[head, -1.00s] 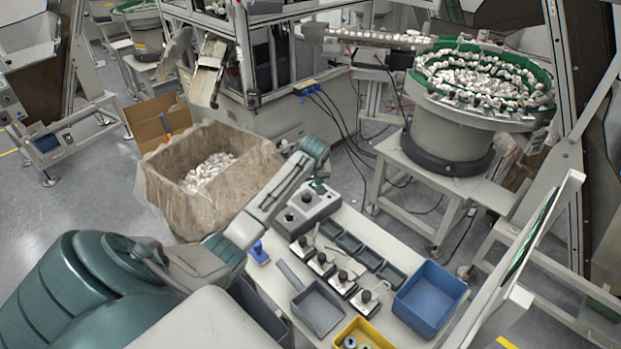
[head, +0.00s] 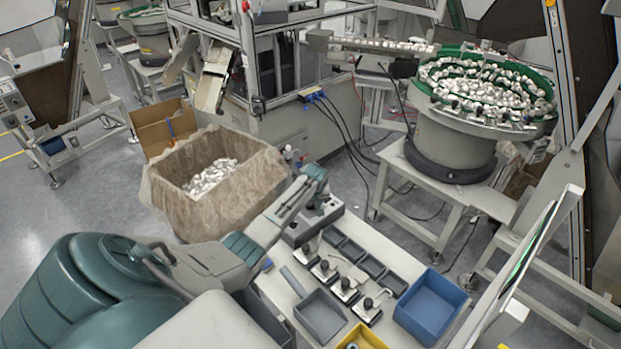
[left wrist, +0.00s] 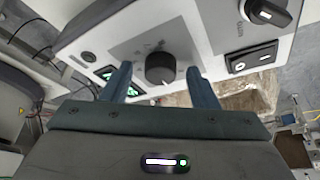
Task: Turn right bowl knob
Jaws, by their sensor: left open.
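A grey control box (head: 333,209) stands at the far end of the white table. In the left wrist view its panel (left wrist: 205,45) fills the upper part. A round black knob (left wrist: 160,68) sits on it, and a second black knob (left wrist: 268,13) is at the upper right. The pictures do not settle which is the right bowl knob. My left gripper (left wrist: 158,72) is open, with one finger on each side of the first knob in the picture; contact cannot be told. In the head view my left gripper (head: 314,174) is over the box and hides part of it.
A blue bin (head: 431,306), a grey tray (head: 320,316) and several small black-knobbed fixtures (head: 345,290) are on the table. A carton with a plastic liner (head: 215,190) stands left of the box. A bowl feeder (head: 455,135) stands behind, right.

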